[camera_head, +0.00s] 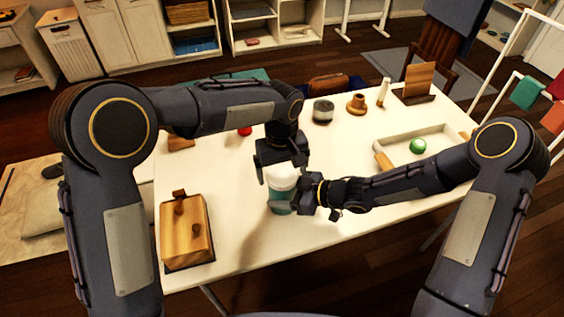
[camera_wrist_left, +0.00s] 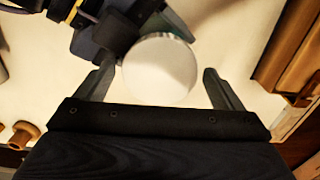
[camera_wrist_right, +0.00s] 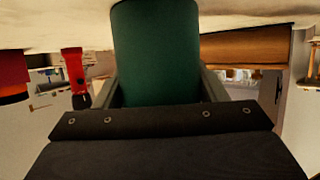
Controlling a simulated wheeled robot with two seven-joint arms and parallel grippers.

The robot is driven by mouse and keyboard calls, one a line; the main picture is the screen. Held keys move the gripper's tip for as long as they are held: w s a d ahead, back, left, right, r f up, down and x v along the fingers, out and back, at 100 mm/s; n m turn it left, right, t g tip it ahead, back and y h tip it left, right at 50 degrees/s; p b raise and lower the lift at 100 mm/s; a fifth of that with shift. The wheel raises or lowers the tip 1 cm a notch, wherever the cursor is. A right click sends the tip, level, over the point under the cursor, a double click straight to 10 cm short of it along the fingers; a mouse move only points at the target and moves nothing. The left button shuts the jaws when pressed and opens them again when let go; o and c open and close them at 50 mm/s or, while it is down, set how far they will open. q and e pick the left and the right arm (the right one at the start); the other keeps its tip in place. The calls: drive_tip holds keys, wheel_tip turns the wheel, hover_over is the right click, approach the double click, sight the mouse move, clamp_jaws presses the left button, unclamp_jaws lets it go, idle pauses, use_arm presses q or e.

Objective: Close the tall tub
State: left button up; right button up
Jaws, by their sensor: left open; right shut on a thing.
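The tall tub (camera_head: 279,203) stands on the white table with a teal body and a round white lid (camera_head: 282,177) on top. The lid fills the middle of the left wrist view (camera_wrist_left: 160,72). I cannot tell how tightly it sits. My left gripper (camera_head: 283,164) is open above the tub, pointing down, with a finger on each side of the lid and gaps between. My right gripper (camera_head: 306,194) comes in from the right, low, and is shut on the tub's body. The dark green body (camera_wrist_right: 156,55) shows between its fingers in the right wrist view.
A wooden box (camera_head: 186,232) lies at the table's left. A dark jar (camera_head: 323,111), a wooden spool-like piece (camera_head: 357,104) and a pale cylinder (camera_head: 383,92) stand behind. A white tray with a green ball (camera_head: 417,146) is at the right. The front of the table is clear.

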use_arm(q)
drive_tip(key=c, duration=0.9)
drive_tip(key=o, duration=1)
drive_tip(key=shift+c, duration=0.2)
drive_tip(key=shift+r, duration=2.2)
drive_tip(key=shift+o, duration=0.9)
